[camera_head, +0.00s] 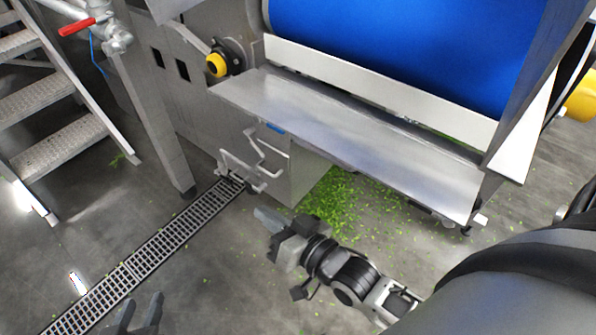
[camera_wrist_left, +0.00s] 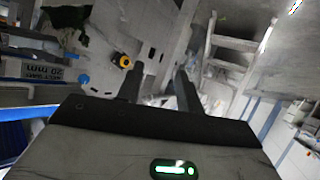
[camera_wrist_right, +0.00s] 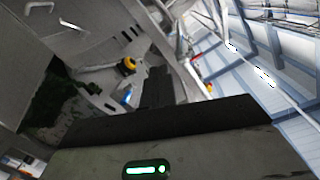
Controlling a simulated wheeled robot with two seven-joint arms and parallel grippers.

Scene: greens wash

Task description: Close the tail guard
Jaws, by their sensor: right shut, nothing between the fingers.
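A wide stainless plate (camera_head: 340,130), which looks like the tail guard, sticks out below the blue belt (camera_head: 400,45) and its white strip. I cannot tell for certain that it is the guard. A black and yellow knob (camera_head: 216,65) sits at its left end; a yellow knob also shows in the left wrist view (camera_wrist_left: 122,61) and the right wrist view (camera_wrist_right: 129,65). My right gripper (camera_head: 262,217) is shut and empty, below and in front of the plate, apart from it. My left gripper (camera_head: 140,312) is open and empty at the bottom left, over the floor.
Bent white handles (camera_head: 250,160) stand out from the machine's side below the plate. Green leaf scraps (camera_head: 345,205) lie on the floor under it. A drain grate (camera_head: 150,255) crosses the floor. Metal steps (camera_head: 60,140) and a red-handled valve (camera_head: 78,27) are at left.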

